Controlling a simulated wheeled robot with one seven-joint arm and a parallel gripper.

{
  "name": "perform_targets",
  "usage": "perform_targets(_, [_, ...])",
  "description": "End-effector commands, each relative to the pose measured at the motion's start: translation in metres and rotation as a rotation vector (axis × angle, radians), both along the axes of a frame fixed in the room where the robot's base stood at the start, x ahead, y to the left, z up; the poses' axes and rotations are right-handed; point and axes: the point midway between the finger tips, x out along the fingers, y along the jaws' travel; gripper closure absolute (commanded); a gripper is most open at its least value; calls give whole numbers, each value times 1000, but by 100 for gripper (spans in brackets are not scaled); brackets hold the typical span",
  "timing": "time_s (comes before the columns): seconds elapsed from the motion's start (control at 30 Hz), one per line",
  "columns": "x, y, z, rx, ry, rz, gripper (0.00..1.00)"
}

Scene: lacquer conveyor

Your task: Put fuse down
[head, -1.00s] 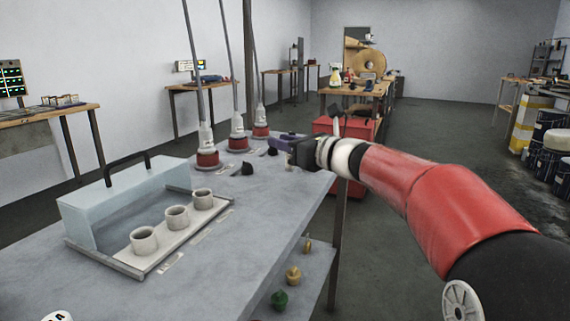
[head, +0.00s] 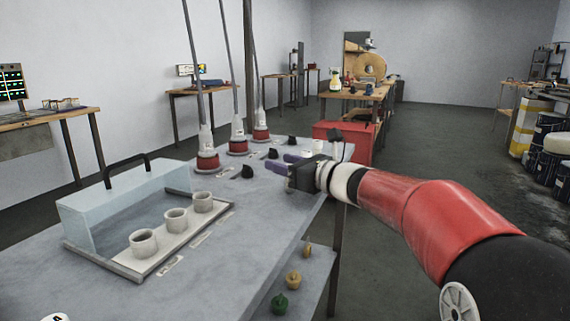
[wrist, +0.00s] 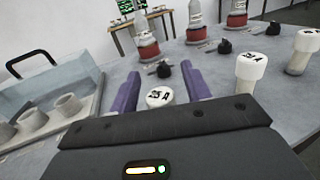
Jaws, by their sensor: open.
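A white fuse marked 25 A (wrist: 159,97) is between the two purple fingers of my open gripper (wrist: 163,82) in the wrist view, with a gap on both sides. Its lower part is hidden, so I cannot see its contact with the table. Two more white-capped fuses stand to the right, one marked 25 A (wrist: 252,66) and one at the edge (wrist: 306,42). In the head view my gripper (head: 284,163) is low over the right part of the grey table (head: 215,275), its fingers apart and pointing left.
A tray (head: 130,268) with three grey cups (head: 176,219) and a clear cover (head: 118,205) stands at left. Red-based posts (head: 207,161) and black knobs (head: 247,172) line the table's back. A lower shelf holds a green knob (head: 279,303). The table's front middle is clear.

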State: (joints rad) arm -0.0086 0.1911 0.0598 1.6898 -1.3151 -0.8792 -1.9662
Motion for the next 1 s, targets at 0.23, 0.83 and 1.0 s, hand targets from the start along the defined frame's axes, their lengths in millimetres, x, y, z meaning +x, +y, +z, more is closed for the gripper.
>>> perform_targets(0.23, [-13,-18,-1,0,-2,-4,52])
perform_targets(0.83, [-73,-94,0,1,-1,-1,52])
perform_targets(1.0, [-74,-95,0,0,0,0,52])
